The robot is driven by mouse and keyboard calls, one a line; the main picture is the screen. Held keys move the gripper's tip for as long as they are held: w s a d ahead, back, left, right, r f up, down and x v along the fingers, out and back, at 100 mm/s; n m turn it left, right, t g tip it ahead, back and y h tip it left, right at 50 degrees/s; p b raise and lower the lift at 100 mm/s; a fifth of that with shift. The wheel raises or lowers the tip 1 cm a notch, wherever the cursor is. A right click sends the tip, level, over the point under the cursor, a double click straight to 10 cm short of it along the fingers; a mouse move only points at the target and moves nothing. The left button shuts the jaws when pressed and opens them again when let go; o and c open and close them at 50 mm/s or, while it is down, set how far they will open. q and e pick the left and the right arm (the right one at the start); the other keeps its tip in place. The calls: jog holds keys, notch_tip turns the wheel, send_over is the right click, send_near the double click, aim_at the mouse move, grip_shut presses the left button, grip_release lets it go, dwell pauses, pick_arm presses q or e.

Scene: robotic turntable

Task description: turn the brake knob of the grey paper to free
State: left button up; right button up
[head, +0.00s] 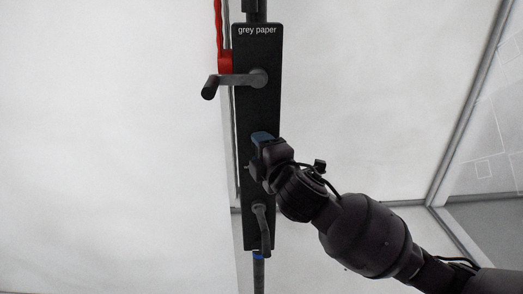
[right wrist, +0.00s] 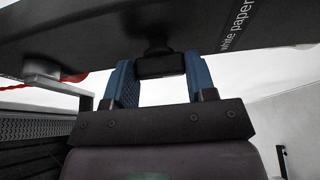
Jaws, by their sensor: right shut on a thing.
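The black panel (head: 243,112) hangs upright with the label "grey paper" at its top. A crank (head: 238,80) with a dark handle sticks out to the left just below that label. My right gripper (head: 260,150) is at the middle of the panel, below this crank. In the right wrist view its blue fingers (right wrist: 162,75) are shut on a small black knob (right wrist: 160,65), one on each side. My gripper hides the knob in the head view, and its turn angle is not clear. My left gripper is not in view.
A second crank (head: 262,226) hangs down on the lower part of the panel, close below my gripper. The label "white paper" (right wrist: 236,25) is right of the knob in the right wrist view. A red cord (head: 218,28) runs beside the panel's top. Pale backdrop sheets fill the background.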

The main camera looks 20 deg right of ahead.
dwell(0.5)
jog(key=o, duration=0.9)
jog(key=shift+o, duration=0.2)
jog(key=shift+s, duration=0.1)
jog(key=s+d+b, duration=0.1)
jog(key=s, duration=0.9)
jog(key=shift+s+b, duration=0.3)
